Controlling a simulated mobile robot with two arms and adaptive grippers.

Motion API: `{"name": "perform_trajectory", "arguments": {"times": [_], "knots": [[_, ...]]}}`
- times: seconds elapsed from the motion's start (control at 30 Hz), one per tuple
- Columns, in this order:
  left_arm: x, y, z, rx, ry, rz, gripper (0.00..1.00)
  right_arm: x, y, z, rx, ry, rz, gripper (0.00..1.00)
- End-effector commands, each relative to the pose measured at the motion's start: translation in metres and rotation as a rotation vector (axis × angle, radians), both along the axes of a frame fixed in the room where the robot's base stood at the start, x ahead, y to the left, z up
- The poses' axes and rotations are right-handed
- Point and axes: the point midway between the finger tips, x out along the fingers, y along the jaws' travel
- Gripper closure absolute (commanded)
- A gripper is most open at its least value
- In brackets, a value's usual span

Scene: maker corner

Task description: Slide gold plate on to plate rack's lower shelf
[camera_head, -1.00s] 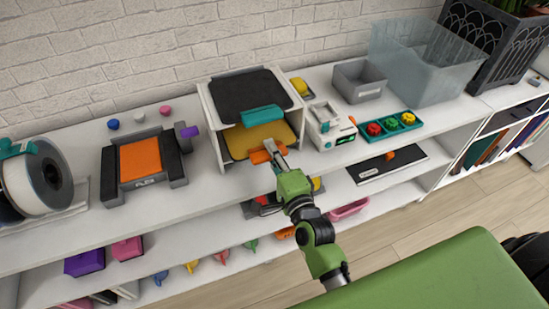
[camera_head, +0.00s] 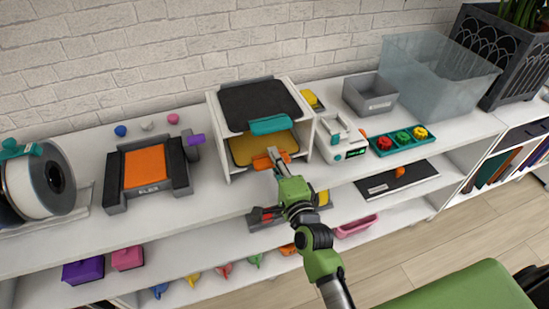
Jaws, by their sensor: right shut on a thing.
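The gold plate (camera_head: 248,149) lies in the lower level of the white plate rack (camera_head: 222,140), mostly inside it. An orange tab (camera_head: 262,163) sticks out at the plate's front edge. My right gripper (camera_head: 276,159) is shut on this orange tab at the rack's front opening. A dark plate (camera_head: 258,100) with a teal tab (camera_head: 271,124) occupies the upper level. The teal tab and the upper plate hide part of the gold plate's back. My left gripper is not in view.
A white device with a green display (camera_head: 342,140) stands close to the rack's right. A printer-like unit with an orange bed (camera_head: 145,164) stands to the left. A teal tray (camera_head: 398,141) and grey bin (camera_head: 370,95) are further right. The shelf's front edge runs below the rack.

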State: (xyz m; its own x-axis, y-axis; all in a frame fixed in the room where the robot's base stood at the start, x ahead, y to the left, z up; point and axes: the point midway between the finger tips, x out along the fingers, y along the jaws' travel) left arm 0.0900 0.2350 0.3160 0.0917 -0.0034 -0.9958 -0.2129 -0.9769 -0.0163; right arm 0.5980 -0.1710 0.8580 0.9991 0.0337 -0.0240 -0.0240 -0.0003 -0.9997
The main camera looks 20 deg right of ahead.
Motion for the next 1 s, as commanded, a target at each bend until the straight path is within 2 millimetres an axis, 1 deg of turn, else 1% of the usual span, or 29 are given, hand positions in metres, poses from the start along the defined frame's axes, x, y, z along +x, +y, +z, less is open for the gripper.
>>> {"name": "perform_trajectory", "arguments": {"times": [0.4,0.43,0.47,0.5,0.73,0.77,0.8,0.87,0.9,1.0], "knots": [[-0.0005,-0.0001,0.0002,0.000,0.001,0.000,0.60,0.0002,-0.0002,0.0012,0.000,-0.002,0.000,1.00],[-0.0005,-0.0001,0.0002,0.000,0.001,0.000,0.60,0.0002,-0.0002,0.0012,0.000,-0.002,0.000,0.79],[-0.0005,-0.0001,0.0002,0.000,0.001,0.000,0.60,0.0002,-0.0002,0.0012,0.000,-0.002,0.000,0.72],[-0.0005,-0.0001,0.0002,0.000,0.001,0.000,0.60,0.0001,-0.0002,0.0011,0.000,-0.002,0.000,0.68],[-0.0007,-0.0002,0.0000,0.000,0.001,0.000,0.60,0.0001,-0.0001,0.0006,0.000,-0.001,0.000,0.68],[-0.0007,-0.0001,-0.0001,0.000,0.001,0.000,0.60,-0.0002,0.0000,-0.0009,0.000,0.002,0.000,0.62],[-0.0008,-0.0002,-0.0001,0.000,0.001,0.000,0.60,-0.0002,0.0000,-0.0010,0.000,0.002,0.000,0.52],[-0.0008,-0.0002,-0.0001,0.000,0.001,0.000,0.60,-0.0002,0.0000,-0.0009,0.000,0.002,0.000,0.36],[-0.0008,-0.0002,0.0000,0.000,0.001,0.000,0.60,-0.0002,0.0000,-0.0008,0.000,0.002,0.000,0.27],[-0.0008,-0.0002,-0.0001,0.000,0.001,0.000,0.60,-0.0004,0.0001,-0.0019,0.000,0.004,0.001,0.26]]}}
